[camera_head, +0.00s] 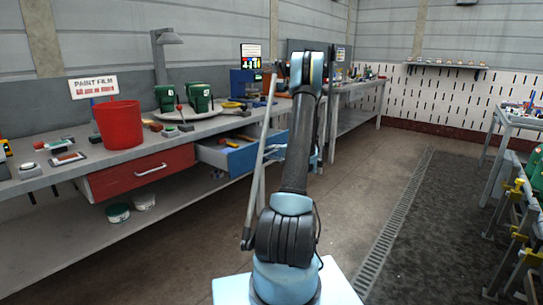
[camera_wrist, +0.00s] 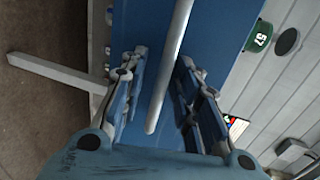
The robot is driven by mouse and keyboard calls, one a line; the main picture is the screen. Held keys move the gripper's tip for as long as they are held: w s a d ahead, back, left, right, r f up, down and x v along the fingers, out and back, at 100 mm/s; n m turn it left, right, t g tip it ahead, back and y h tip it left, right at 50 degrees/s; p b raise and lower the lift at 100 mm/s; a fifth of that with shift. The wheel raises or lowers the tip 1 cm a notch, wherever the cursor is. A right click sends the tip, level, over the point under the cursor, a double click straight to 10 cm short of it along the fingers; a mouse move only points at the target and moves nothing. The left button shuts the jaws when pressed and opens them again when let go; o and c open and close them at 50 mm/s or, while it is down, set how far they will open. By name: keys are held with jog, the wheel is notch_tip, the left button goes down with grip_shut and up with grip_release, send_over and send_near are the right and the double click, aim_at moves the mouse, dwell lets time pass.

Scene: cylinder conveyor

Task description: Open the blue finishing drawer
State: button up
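The blue drawer (camera_head: 243,160) sits under the long workbench, right of the red drawer. It is pulled part way out, and its inside shows with a few orange and other small things. In the wrist view its blue front (camera_wrist: 215,25) fills the middle, and the pale bar handle (camera_wrist: 172,60) runs down between my fingers. My gripper (camera_wrist: 162,68) is open, one finger on each side of the handle, with gaps visible on both sides. In the head view my arm mostly hides the gripper and the handle.
The workbench (camera_head: 225,121) carries a red bucket (camera_head: 119,125), green cups (camera_head: 198,98) on a round plate, and small parts. The red drawer (camera_head: 140,172) is shut. The floor (camera_head: 350,165) right of my arm is clear.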

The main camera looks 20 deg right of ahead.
jog(key=v, duration=1.2)
dwell(0.4)
jog(key=s+a+r+n+g+h, duration=0.1)
jog(key=s+a+r+n+g, duration=0.25)
jog(key=s+a, duration=0.65)
jog(key=s+a+r+n+g+h, duration=0.2)
jog(key=s+a+r+g, duration=0.2)
jog(key=s+a, duration=0.6)
jog(key=s+a+f+n+g+h, duration=0.1)
jog(key=s+f+n+h, duration=0.1)
jog(key=s, duration=1.1)
jog(key=s+a+f+n+g+h, duration=0.2)
jog(key=s+f+n+h, duration=0.1)
jog(key=s, duration=1.1)
notch_tip(320, 180, down, 2)
jog(key=shift+s+f+h, duration=0.15)
jog(key=shift+f+h, duration=0.1)
jog(key=shift+h, duration=0.35)
